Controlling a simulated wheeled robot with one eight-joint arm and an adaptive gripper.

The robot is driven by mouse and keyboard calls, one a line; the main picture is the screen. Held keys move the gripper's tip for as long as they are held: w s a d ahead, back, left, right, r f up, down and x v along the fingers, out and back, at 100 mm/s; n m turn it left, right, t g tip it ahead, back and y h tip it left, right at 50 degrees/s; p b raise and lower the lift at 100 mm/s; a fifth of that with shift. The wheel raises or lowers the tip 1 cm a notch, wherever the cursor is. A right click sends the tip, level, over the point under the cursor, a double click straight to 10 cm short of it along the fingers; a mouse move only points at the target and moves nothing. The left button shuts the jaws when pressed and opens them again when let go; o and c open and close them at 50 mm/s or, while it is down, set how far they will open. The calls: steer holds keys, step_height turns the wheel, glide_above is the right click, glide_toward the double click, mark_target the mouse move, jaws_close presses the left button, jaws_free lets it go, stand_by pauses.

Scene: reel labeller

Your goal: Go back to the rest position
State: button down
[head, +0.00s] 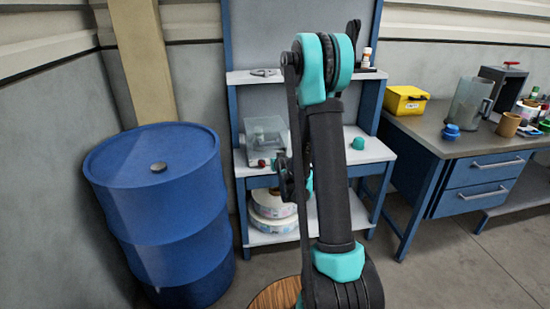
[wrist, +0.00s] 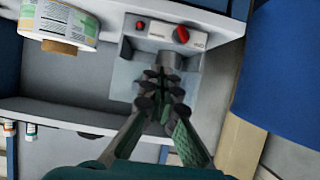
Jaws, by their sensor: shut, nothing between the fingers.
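My gripper (wrist: 162,78) is shut and empty in the wrist view, its fingers together in front of a grey device. This device (wrist: 196,38), which looks like the reel labeller, has a red knob and a small red button. The fingers hide part of it, and I cannot tell whether they touch it. In the head view the likely labeller (head: 265,136) stands on the middle shelf, left of my arm. A reel with a printed label (wrist: 60,22) shows at the wrist view's top left.
A blue drum (head: 160,220) stands left of the blue shelf unit (head: 231,112). White reels (head: 272,205) lie on its lower shelf. A green cup (head: 358,143) stands right of my arm. A workbench (head: 460,150) with a yellow box (head: 405,100) stands at right. Floor (head: 470,265) is clear at lower right.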

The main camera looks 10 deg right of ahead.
steer(key=s+g, duration=0.8)
steer(key=s, duration=3)
steer(key=shift+s+f+g, duration=0.25)
steer(key=shift+g, duration=0.05)
steer(key=c, duration=2.3)
jaws_free()
steer(key=shift+d, duration=0.1)
